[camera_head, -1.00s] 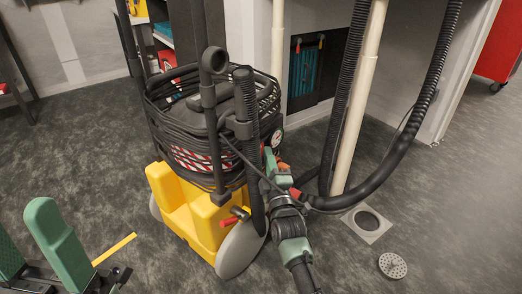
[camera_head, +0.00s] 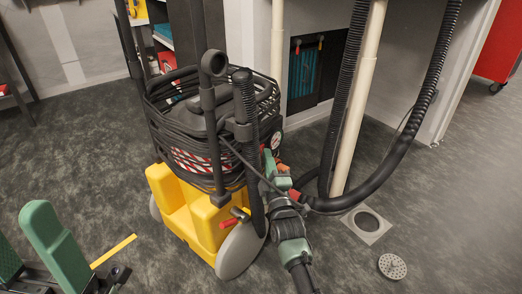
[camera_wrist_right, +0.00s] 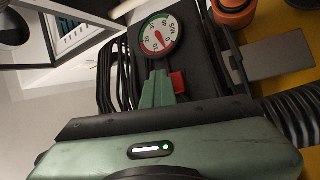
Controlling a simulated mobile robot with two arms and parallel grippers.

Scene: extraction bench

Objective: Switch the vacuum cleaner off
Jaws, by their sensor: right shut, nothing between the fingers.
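The vacuum cleaner (camera_head: 205,212) stands on the floor, with a yellow base, black upper body and coiled dark hose and cable. Its round dial gauge (camera_head: 277,140) faces right; it also shows large in the right wrist view (camera_wrist_right: 160,36). A small red switch (camera_wrist_right: 178,82) sits below the dial on the dark panel. My right gripper (camera_head: 268,155) is shut and empty, close to the panel. In the wrist view its green fingertips (camera_wrist_right: 158,76) are just left of the red switch, seemingly at it; contact cannot be told. My left gripper (camera_head: 20,218) is open and empty at the lower left.
A black corrugated hose (camera_head: 405,140) and a pale pipe (camera_head: 360,100) stand right of the cleaner. A square floor drain (camera_head: 366,224) and its loose round grate (camera_head: 392,266) lie at the lower right. A yellow strip (camera_head: 114,250) lies near my left gripper.

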